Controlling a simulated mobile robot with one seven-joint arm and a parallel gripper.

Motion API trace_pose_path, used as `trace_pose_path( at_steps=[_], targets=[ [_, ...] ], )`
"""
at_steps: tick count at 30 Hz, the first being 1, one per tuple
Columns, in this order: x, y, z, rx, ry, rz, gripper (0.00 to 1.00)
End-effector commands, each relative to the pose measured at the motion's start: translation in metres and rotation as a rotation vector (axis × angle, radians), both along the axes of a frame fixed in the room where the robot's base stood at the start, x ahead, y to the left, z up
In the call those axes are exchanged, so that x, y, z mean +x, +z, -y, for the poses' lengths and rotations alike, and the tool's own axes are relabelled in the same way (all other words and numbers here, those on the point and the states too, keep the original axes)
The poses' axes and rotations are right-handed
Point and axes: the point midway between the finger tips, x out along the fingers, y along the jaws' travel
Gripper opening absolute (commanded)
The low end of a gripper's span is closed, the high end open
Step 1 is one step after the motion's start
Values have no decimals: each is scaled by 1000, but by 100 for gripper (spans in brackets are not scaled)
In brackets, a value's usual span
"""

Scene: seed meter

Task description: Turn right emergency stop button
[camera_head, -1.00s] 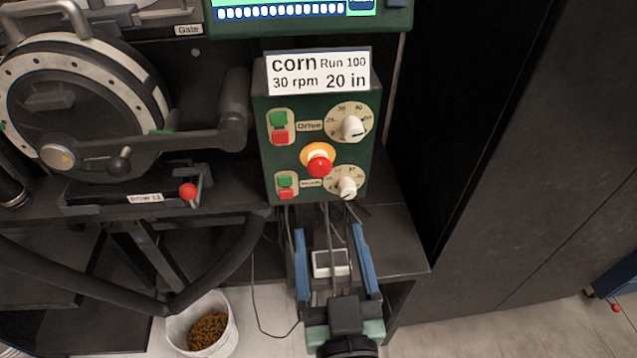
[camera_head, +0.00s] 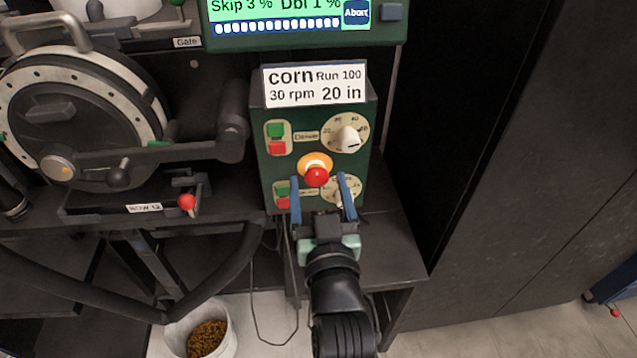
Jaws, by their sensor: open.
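The emergency stop button (camera_head: 316,176) is a red knob on a yellow-orange base, in the middle of the green control box (camera_head: 366,176). My gripper (camera_head: 319,184) is open, its two blue fingers pointing up at the box. The fingertips lie just below and to either side of the red knob in the picture. I cannot tell whether they touch it or how deep the gap is. The fingers partly cover the lower green and red switch and the lower white dial.
An upper white dial (camera_head: 347,139) and an upper green and red switch (camera_head: 277,138) sit above the knob. A red-tipped lever (camera_head: 187,202) is to the left. A display (camera_head: 285,22) hangs above. A dark cabinet (camera_head: 520,150) stands to the right. A bucket (camera_head: 176,338) of grain is on the floor.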

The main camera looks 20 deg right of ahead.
Motion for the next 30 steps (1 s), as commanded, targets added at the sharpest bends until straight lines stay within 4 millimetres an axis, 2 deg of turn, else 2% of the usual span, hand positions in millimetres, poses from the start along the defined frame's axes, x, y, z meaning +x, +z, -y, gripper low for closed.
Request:
trace_pose_path(
  at_steps=[11,24,30],
  targets=[
    [5,0,1,0,0,0,78],
    [5,0,1,0,0,0,1],
    [5,0,2,9,0,2,0]
  ],
)
